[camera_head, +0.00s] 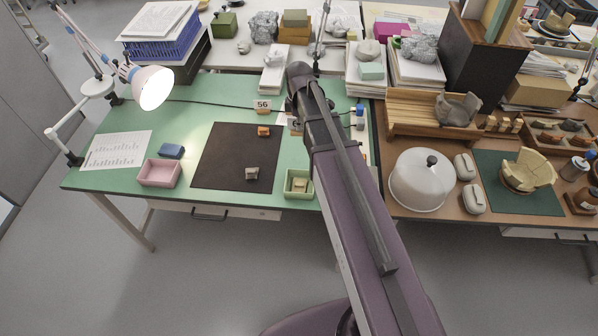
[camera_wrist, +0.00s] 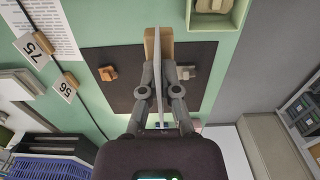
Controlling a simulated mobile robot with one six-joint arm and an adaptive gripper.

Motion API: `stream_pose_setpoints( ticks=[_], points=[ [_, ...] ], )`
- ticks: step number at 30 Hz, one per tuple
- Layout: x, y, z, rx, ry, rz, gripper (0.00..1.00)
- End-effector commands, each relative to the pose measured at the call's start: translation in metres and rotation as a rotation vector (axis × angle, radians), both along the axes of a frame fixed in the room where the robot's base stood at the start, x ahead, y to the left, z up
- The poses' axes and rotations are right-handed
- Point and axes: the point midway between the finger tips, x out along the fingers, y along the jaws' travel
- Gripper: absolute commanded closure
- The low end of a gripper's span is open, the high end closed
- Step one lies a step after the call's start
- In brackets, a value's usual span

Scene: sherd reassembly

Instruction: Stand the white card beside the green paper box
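In the wrist view my gripper (camera_wrist: 161,80) is shut on the white card (camera_wrist: 158,58), which shows nearly edge-on as a thin pale strip between the fingers. A tan wooden foot (camera_wrist: 166,40) shows at its far end. The card appears to be held above the dark mat. The green paper box (camera_head: 299,184) stands on the green table just right of the mat, with a small pale piece inside. It also shows in the wrist view (camera_wrist: 237,20), at the top right, apart from the card. In the head view my arm hides the gripper and the card.
The dark mat (camera_head: 217,160) bears an orange piece (camera_head: 263,131) and a grey sherd (camera_head: 252,173). A pink box (camera_head: 160,173) and a blue piece (camera_head: 171,151) lie left of it. A number card 56 (camera_head: 262,105) stands behind. A lamp (camera_head: 152,87) overhangs the left.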

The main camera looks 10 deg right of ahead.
Motion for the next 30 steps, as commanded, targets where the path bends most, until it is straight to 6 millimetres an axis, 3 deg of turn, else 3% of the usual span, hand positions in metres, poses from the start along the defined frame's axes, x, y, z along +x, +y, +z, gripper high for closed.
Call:
stream_pose_setpoints(
  ticks=[1, 3, 12, 30],
  points=[
    [0.002, -0.001, -0.018, 0.000, 0.000, 0.000, 1.00],
    [0.003, -0.002, -0.029, 0.000, 0.000, 0.000, 1.00],
    [0.009, -0.004, -0.062, 0.000, 0.000, 0.001, 1.00],
    [0.010, -0.004, -0.068, 0.000, 0.000, 0.002, 1.00]
  ],
)
